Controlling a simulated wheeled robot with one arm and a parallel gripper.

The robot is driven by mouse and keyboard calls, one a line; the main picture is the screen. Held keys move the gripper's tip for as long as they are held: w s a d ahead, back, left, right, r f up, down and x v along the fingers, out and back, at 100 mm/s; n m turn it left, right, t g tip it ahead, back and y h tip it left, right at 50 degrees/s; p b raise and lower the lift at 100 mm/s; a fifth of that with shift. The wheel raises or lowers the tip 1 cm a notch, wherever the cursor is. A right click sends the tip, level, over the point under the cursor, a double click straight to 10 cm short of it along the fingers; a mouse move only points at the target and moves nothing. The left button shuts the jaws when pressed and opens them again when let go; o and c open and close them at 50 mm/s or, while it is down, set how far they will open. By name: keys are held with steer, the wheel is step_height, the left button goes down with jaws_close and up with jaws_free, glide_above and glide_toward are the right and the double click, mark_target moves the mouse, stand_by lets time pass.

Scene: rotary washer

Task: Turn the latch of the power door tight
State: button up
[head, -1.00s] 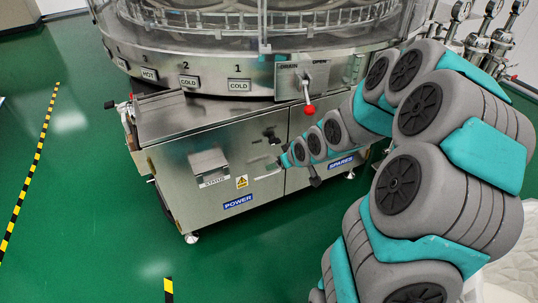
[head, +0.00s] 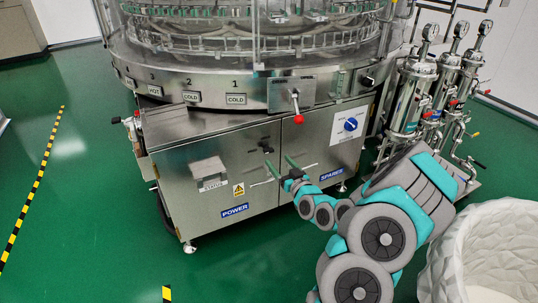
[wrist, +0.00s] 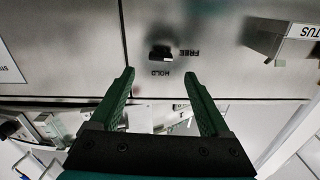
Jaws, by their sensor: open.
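The power door (head: 200,210) is the left steel door of the cabinet under the washer, with a blue POWER label (head: 235,210). Its small dark latch (head: 267,148) is near the door's upper right. My gripper (head: 280,165) is in front of the cabinet near the latch. In the wrist view its green fingers (wrist: 158,77) are open and empty, with the latch just beyond the gap between their tips. The fingers appear apart from the latch.
A metal status holder (head: 209,172) sticks out from the door left of the latch. A red-knobbed drain lever (head: 298,119) hangs above. Steel filter housings (head: 412,95) and a white tub (head: 490,255) stand right. Green floor is open at left.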

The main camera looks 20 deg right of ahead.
mark_target(270, 151)
steer(key=shift+w+a+p, duration=0.15)
steer(key=shift+w+p, duration=0.15)
steer(key=shift+w, duration=3.2)
steer(key=shift+c, duration=0.2)
jaws_close()
